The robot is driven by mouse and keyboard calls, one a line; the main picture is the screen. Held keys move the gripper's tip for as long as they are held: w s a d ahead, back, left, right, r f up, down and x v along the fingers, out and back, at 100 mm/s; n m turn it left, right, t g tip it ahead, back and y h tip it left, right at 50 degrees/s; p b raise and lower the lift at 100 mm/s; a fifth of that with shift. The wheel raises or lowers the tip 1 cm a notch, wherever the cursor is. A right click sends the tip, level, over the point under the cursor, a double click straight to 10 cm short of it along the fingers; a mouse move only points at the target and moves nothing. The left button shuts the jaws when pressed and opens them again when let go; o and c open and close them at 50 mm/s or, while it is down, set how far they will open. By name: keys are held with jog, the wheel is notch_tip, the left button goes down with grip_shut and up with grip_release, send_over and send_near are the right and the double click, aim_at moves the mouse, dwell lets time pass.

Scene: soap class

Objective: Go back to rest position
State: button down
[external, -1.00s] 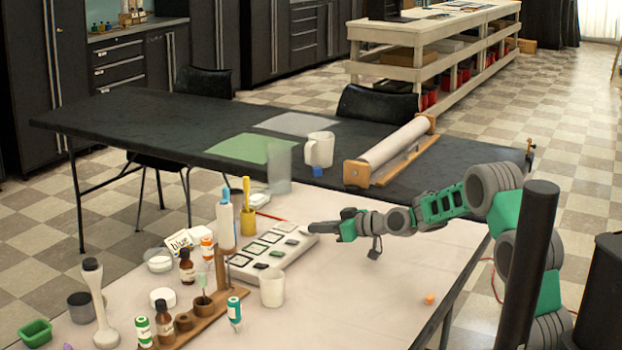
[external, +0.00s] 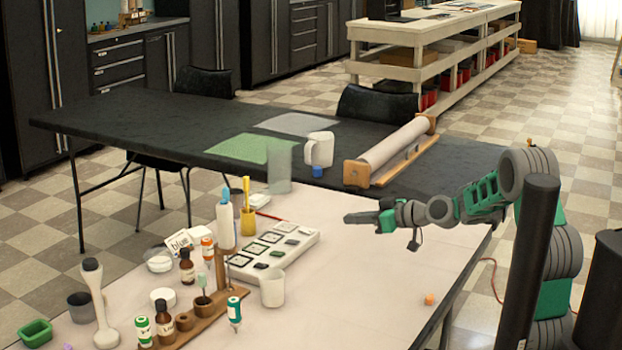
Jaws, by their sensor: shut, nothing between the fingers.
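My gripper (external: 360,217) is in the external view, above the right part of the light tabletop (external: 345,285). Its fingers point left, and it looks shut with nothing held. My arm (external: 480,196) reaches in from the right edge and is bent back toward my base. The gripper is apart from the tray of small square dishes (external: 272,251), which lies to its left. My lower arm is partly hidden behind a dark post.
A black table (external: 200,135) with a paper roll (external: 397,145) stands behind. The light table's middle right is clear.

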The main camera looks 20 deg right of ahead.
jog(key=s+d+r+m+g+h+p, duration=0.2)
jog(key=s+d+p, duration=0.3)
jog(key=s, duration=0.5)
jog(key=s+d+r+m+g+h+p, duration=0.2)
jog(key=s+d+r+m+h+p, duration=0.2)
jog(key=s, duration=0.6)
jog(key=s+d+r+m+g+h+p, duration=0.3)
jog(key=s+d+r+h+p, duration=0.1)
jog(key=s, duration=0.6)
jog(key=d+r+p, duration=0.1)
jog(key=d+p, duration=0.1)
jog(key=d, duration=0.1)
jog(key=shift+d, duration=0.15)
